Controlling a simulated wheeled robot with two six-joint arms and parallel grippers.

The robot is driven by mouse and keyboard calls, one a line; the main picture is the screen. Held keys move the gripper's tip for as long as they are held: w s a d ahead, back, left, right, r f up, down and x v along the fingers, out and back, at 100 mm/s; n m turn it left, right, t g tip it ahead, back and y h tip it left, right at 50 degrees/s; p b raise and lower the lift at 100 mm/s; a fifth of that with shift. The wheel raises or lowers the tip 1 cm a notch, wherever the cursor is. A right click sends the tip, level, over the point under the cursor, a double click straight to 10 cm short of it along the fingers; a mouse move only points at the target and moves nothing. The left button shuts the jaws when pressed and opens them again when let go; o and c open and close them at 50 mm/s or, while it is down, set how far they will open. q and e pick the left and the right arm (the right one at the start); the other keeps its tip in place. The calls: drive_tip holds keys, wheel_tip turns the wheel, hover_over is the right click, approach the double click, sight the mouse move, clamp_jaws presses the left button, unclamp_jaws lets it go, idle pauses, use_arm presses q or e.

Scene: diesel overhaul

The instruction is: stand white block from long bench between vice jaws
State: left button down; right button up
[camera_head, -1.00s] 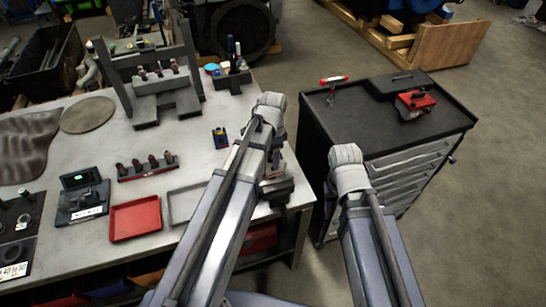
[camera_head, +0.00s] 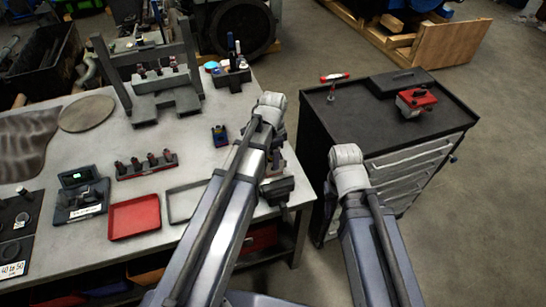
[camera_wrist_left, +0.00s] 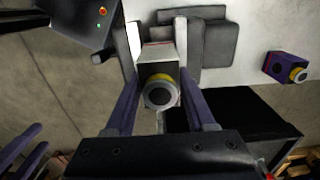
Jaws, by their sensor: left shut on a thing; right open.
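In the left wrist view, a white block (camera_wrist_left: 158,55) sits between the fingers of my left gripper (camera_wrist_left: 160,80), which is shut on it. A yellow ring and a dark round face on a part at its near end face the camera. Grey vice-like parts (camera_wrist_left: 215,45) lie just behind and to the right; I cannot tell whether the block touches them. In the head view the dark vice (camera_head: 279,189) is at the bench's right edge, partly behind my left arm, which hides the gripper. My right gripper (camera_wrist_left: 25,148) shows partly at the lower left of the wrist view, open.
A tool cabinet (camera_head: 355,115) stands to the right across a narrow gap.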

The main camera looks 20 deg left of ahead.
use_arm(q)
drive_tip(key=shift+f+b, duration=0.35)
drive_tip(key=shift+f+b, duration=0.25)
drive_tip(key=shift+b, duration=0.05)
drive_tip(key=shift+f+b, duration=0.9)
idle(0.8)
unclamp_jaws()
idle(0.5)
drive_tip(key=shift+r+p, duration=4.05)
drive_tip(key=shift+f, duration=0.1)
